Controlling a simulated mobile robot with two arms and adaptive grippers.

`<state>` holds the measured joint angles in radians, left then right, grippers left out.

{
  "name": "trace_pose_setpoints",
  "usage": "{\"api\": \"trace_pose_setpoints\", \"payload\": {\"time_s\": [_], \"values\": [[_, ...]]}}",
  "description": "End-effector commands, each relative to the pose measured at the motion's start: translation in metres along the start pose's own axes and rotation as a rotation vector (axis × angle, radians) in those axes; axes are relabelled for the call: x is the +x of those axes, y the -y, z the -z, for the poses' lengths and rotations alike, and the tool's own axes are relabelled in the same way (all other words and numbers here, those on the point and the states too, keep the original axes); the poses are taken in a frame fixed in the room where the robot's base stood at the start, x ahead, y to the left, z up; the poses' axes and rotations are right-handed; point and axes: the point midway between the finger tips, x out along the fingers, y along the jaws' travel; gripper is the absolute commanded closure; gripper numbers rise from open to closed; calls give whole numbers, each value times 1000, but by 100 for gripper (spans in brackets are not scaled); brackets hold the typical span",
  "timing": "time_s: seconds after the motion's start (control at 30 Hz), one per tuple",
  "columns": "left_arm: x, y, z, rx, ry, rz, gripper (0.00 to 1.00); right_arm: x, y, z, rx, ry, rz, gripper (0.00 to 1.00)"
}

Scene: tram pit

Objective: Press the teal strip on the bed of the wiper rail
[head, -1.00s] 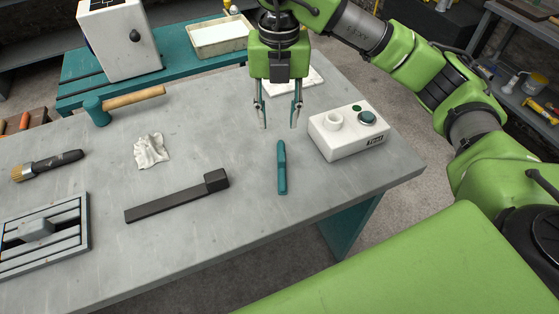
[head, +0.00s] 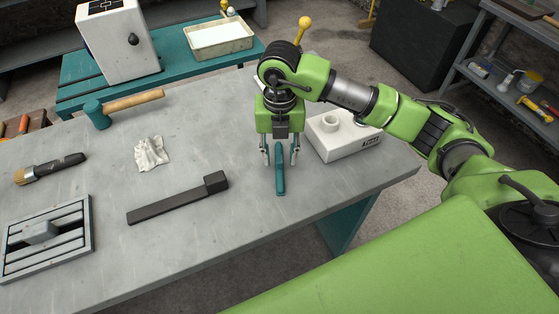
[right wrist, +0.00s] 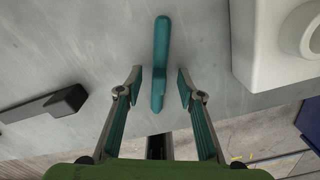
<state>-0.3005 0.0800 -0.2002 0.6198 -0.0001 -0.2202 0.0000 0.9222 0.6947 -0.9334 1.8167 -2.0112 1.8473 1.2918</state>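The teal strip (head: 281,180) lies on the grey bench top, apart from the rail. It also shows in the right wrist view (right wrist: 161,50). The dark bar with a raised block at its right end (head: 175,199), which looks like the wiper rail, lies left of the strip. Its block end shows at the left of the right wrist view (right wrist: 55,103). My right gripper (head: 280,158) points down over the strip. Its fingers are open, one on each side of the strip's near part, with gaps visible in the right wrist view (right wrist: 160,85). My left gripper is out of view.
A white box with a round socket (head: 342,143) stands close to the right of my right gripper. A slatted grey tray (head: 47,263), a brush (head: 48,167), a crumpled cloth (head: 151,152) and a mallet (head: 124,105) lie to the left. The bench's front edge is near.

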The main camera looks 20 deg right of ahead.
Motion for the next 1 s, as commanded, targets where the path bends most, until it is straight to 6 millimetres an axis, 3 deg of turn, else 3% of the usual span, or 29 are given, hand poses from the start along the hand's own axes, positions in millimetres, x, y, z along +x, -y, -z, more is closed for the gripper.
{"api": "trace_pose_setpoints", "payload": {"time_s": [0.13,0.37,0.5,1.0], "values": [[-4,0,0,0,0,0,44,14,0,0,-1,0,-1,65],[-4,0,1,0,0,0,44,16,-1,0,-1,1,-1,65],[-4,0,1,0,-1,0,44,16,-1,0,-1,1,-1,99],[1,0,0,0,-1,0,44,10,-1,-1,-2,2,-3,100]]}}
